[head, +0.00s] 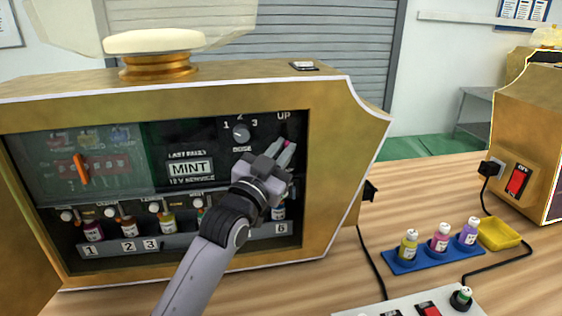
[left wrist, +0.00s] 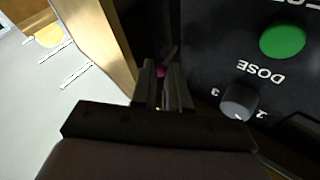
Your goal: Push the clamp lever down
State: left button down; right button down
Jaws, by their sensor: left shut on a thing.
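The clamp lever shows only as a small magenta tip (head: 289,142) just under the "UP" label on the machine's dark panel. Its tip also shows between my fingers in the left wrist view (left wrist: 160,71). My left gripper (head: 284,153) reaches across the panel from below and is shut on the lever. Its fingers (left wrist: 163,88) hide most of the lever, so its full angle cannot be told. My right gripper is not in view.
The dose knob (head: 241,133) is close left of the gripper. Several bottles stand in the lower row (head: 168,224). The gold housing (head: 340,150) frames the panel on the right. A blue rack (head: 432,258) with bottles and a yellow tray (head: 498,234) stand on the table.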

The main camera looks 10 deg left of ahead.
pick_arm(q)
notch_tip(320, 180, down, 2)
jog(key=m+h+b, duration=0.1)
jog(key=b, duration=0.1)
jog(key=m+t+h+b, duration=0.1)
jog(key=m+b, duration=0.1)
jog(key=b, duration=0.1)
jog(key=shift+f+t, duration=0.2)
jog(key=shift+t, duration=0.1)
jog(key=c, duration=1.4)
grip_release()
jog(key=shift+v, duration=3.55)
jog(key=shift+a, duration=0.1)
